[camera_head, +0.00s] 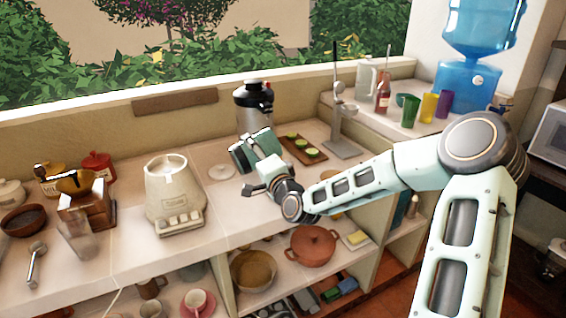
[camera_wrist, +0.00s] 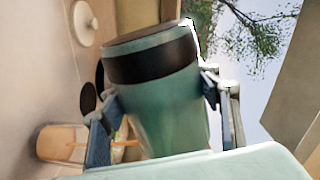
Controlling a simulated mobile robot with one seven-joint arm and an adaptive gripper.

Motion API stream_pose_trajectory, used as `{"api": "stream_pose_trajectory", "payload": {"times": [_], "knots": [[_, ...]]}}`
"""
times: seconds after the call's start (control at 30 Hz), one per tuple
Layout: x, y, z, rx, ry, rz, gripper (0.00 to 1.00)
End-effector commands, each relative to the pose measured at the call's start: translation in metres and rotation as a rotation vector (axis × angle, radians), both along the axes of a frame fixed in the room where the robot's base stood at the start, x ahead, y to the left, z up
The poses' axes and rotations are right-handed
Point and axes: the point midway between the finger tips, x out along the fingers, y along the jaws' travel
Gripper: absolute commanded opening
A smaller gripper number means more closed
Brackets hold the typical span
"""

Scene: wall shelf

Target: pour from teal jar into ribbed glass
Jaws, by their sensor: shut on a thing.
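The teal jar (camera_head: 242,155) is in my gripper (camera_head: 262,168), above the middle of the counter; it looks tilted in the head view. In the wrist view the jar (camera_wrist: 165,95) shows a teal body with a broad dark band near its top, and the fingers (camera_wrist: 163,118) press on both sides of it. Its opening and contents are hidden. A clear glass (camera_head: 78,240) stands far to the left on the counter, in front of the wooden grinder. It looks like the ribbed glass, but its ribs are too small to tell. It is well apart from the jar.
A cream appliance (camera_head: 173,200) stands between jar and glass. A dark-topped canister (camera_head: 254,105) is behind the jar. A wooden board (camera_head: 303,147) with green pieces and a tall metal stand (camera_head: 342,110) are to the right. A ladle (camera_head: 36,260) lies near the glass.

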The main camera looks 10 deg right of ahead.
Motion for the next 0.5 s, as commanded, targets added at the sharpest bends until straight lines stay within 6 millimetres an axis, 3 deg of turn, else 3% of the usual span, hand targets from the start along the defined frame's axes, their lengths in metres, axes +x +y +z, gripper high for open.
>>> {"api": "stream_pose_trajectory", "payload": {"times": [0.5], "knots": [[0.0014,-0.0037,0.0052,0.039,0.010,0.000,0.19]]}}
